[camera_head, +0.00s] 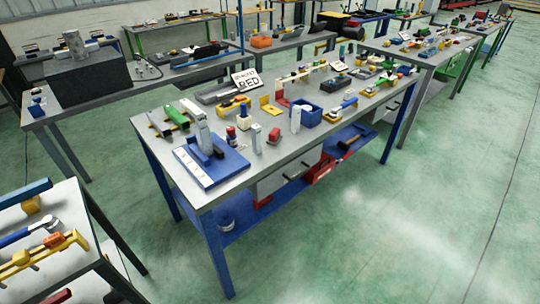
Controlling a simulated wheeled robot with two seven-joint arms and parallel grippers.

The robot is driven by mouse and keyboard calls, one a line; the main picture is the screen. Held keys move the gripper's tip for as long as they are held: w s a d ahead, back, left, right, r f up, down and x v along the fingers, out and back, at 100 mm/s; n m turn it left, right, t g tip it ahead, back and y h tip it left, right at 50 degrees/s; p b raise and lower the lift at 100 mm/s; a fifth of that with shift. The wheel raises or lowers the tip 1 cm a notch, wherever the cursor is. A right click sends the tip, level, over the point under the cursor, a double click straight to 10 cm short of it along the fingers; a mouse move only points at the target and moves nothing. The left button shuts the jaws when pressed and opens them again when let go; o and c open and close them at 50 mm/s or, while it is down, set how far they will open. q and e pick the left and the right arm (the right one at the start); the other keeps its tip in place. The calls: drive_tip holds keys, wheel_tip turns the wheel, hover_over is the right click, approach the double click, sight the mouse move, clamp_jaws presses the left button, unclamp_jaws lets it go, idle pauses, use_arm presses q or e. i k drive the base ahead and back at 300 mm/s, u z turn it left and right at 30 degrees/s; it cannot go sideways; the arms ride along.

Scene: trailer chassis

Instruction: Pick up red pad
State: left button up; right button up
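Neither of my grippers shows in the head view. Several small red things lie on the middle workbench (222,187), and I cannot tell which is the red pad. One is a small red piece (274,135) near the front edge, beside a pale upright block (257,138). Another is a red part (283,102) farther back, right of a yellow bracket (269,105). A small red-topped item (231,131) stands just behind a blue plate (226,168) that bears a grey upright fixture (203,135).
A tool bench (77,207) is at lower left. Green floor (400,235) is clear at right.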

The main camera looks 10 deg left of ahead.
sight(275, 136)
drive_tip(key=k, duration=0.6)
drive_tip(key=z, duration=0.8)
drive_tip(key=i, duration=1.55)
drive_tip(key=u, duration=0.85)
drive_tip(key=i, duration=0.55)
drive_tip(key=u, duration=0.55)
